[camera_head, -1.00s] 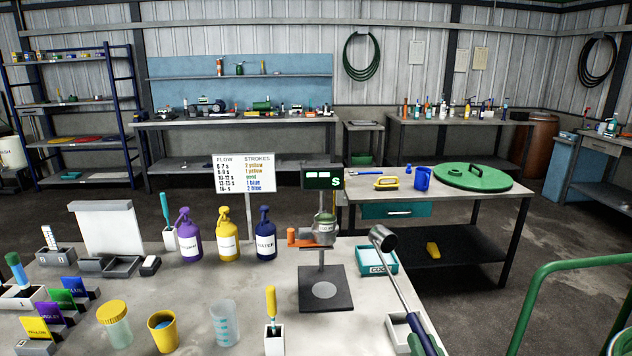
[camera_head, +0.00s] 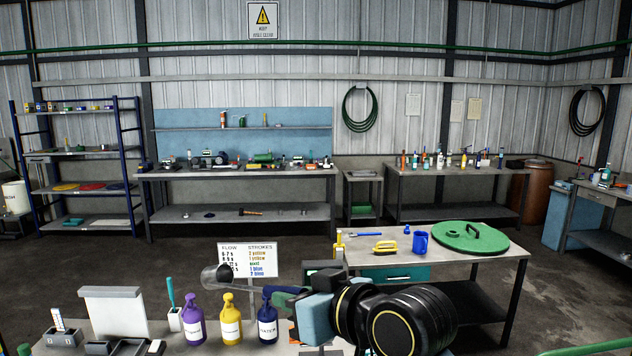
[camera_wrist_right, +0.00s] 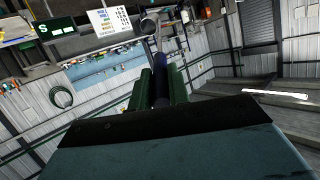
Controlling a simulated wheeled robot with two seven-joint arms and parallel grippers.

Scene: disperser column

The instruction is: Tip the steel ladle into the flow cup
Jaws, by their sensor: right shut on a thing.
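The steel ladle's bowl (camera_head: 217,278) is raised in front of the strokes sign in the head view, left of my right gripper (camera_head: 284,302). Its dark handle runs into the gripper. In the right wrist view the gripper's green fingers (camera_wrist_right: 160,90) are closed on the handle, and the ladle bowl (camera_wrist_right: 149,26) shows beyond them. I cannot tell what the bowl holds. The flow cup is hidden behind my right arm in the head view; I cannot make it out in the wrist view. My left gripper is not in view.
Purple (camera_head: 193,325), yellow (camera_head: 230,322) and blue (camera_head: 267,322) bottles stand on the bench below the ladle. The strokes sign (camera_head: 246,259) is behind it. The display (camera_head: 322,265) is partly covered by my arm. A back table holds a green lid (camera_head: 468,238).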

